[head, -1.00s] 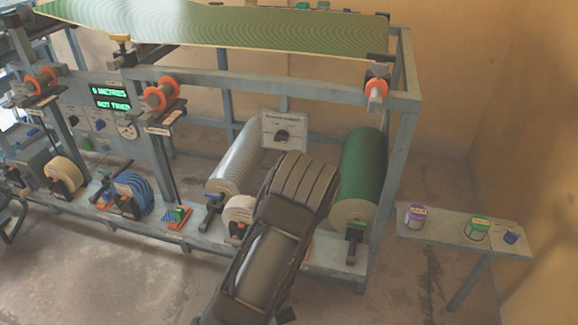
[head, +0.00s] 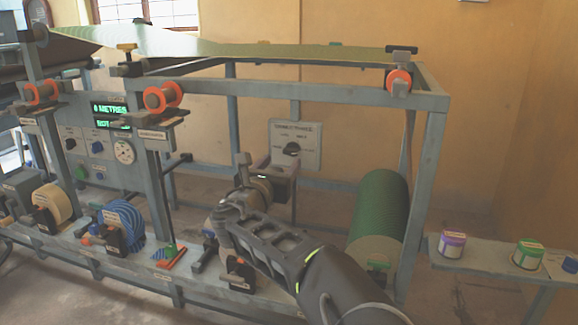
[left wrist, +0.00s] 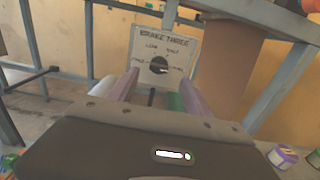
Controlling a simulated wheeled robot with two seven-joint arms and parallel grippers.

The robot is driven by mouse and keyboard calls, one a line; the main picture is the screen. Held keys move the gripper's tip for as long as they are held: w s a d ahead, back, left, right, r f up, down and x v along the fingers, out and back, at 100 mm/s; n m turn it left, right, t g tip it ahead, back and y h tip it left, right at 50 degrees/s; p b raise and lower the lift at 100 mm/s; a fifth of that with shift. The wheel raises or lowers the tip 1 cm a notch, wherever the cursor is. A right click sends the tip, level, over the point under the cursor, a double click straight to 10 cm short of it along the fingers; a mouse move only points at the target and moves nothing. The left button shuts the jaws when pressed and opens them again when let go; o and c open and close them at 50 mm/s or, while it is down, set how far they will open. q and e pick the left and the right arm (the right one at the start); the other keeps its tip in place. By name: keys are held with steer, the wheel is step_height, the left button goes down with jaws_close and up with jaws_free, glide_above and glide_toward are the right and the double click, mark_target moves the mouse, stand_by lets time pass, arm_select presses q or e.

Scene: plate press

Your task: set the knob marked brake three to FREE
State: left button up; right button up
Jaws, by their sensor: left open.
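The brake three panel (head: 296,143) is a pale plate at the back of the frame, with a dark knob (head: 291,149) at its middle. In the left wrist view the panel (left wrist: 148,40) reads BRAKE THREE, and its round black knob (left wrist: 159,65) sits among small position labels. The knob's light mark seems to point right; the label there is too small to read surely. My left gripper (head: 280,168) is open just below and in front of the panel. In the left wrist view its two fingers (left wrist: 160,88) stand apart, below the knob and not touching it. My right gripper is not in view.
A green roll (head: 380,208) stands right of my left arm. Frame posts (head: 425,190) and a top rail (head: 300,88) surround the panel. A blue striped roll (head: 122,222) is at left. A side shelf (head: 470,259) holds a purple-labelled tin (head: 452,244) and a green-labelled tin (head: 527,254).

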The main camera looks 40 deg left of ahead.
mark_target(290, 152)
arm_select(q)
steer(key=b+x, duration=0.1)
steer(key=x, duration=0.7)
steer(key=shift+s+b, duration=0.1)
steer(key=shift+b, duration=0.3)
steer(key=shift+c, duration=0.5)
jaws_close()
